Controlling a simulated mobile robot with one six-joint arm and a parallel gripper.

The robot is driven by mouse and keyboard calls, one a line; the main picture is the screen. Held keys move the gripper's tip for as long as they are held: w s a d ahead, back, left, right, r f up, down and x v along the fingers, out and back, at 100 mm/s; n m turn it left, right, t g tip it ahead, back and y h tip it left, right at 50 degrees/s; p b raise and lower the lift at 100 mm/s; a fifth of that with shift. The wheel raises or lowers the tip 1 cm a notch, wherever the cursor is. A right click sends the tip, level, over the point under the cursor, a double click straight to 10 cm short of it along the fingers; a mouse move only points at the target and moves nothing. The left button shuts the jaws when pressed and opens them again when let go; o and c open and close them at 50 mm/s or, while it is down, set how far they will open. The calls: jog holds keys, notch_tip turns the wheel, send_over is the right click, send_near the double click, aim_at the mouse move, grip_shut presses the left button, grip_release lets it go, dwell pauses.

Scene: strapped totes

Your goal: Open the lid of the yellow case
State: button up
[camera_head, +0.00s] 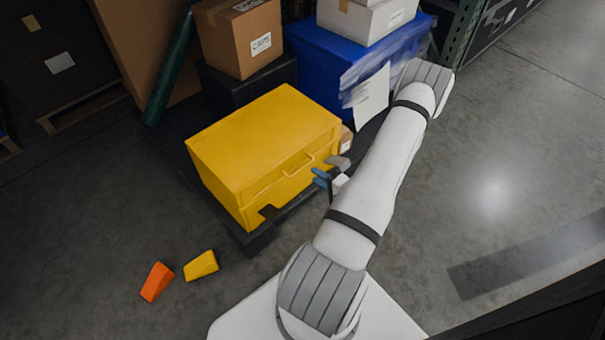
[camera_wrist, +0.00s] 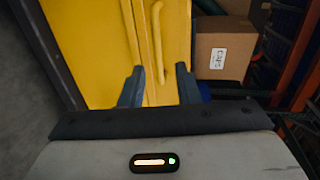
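The yellow case (camera_head: 262,145) sits on a dark pallet, its lid closed. A yellow handle runs along its front face, just below the lid seam; the handle (camera_wrist: 157,42) also shows in the wrist view. My gripper (camera_head: 323,178) is in front of the case, close to the right end of its front. In the wrist view my gripper (camera_wrist: 160,86) is open, with two dark blue-grey fingers apart. The lower end of the handle lies between the fingers in the picture. I cannot tell whether the fingers touch the case.
A cardboard box (camera_head: 240,38) stands on a black tote behind the case. A blue tote (camera_head: 325,68) with a white box (camera_head: 367,17) on top stands behind right. A small carton (camera_wrist: 224,48) is beside the case. Orange (camera_head: 157,282) and yellow (camera_head: 201,265) blocks lie on the floor.

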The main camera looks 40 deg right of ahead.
aim_at(303, 167)
jog(key=b+x, duration=0.2)
jog(key=x, duration=0.5)
jog(key=shift+w+f, duration=0.25)
jog(key=shift+w, duration=0.05)
jog(key=shift+c, duration=0.3)
grip_shut()
